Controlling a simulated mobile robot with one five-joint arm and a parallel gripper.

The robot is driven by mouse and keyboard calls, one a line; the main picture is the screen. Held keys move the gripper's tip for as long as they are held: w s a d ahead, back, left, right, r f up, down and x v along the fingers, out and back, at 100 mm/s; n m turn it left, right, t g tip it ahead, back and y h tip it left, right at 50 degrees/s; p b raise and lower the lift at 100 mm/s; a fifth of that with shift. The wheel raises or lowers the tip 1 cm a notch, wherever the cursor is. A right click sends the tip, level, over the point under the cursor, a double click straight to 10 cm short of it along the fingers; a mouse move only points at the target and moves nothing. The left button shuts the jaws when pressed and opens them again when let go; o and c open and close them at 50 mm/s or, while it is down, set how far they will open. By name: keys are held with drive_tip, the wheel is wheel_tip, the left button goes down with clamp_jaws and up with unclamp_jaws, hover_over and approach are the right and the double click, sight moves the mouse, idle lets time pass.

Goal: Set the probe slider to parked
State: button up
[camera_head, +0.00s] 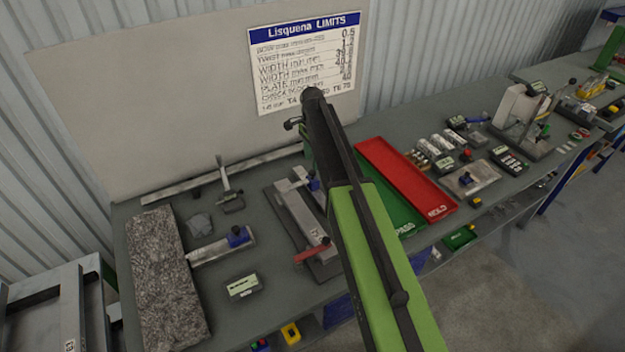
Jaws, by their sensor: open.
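A long grey metal fixture (298,222) lies on the bench left of my green arm. It has a red handle (311,252) at its near end and a small blue part (314,184) near its far end, close beside my arm. I cannot tell for sure which part is the probe slider, nor its setting. My arm reaches across the bench from the lower right and covers part of the fixture's right side. My gripper's fingers cannot be made out; they seem hidden behind my arm.
A granite block (166,280), a caliper-like tool with a blue part (222,246) and a small labelled box (243,287) are at left. A green tray (402,218) and red tray (405,178) lie right of my arm. A limits sign (304,62) hangs behind.

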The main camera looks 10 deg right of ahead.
sight(312, 171)
wheel_tip(312, 171, down, 5)
drive_tip(key=b, duration=0.3)
drive_tip(key=shift+f+b, duration=0.1)
drive_tip(key=shift+b, duration=0.25)
drive_tip(key=shift+c, duration=0.2)
clamp_jaws()
idle(0.8)
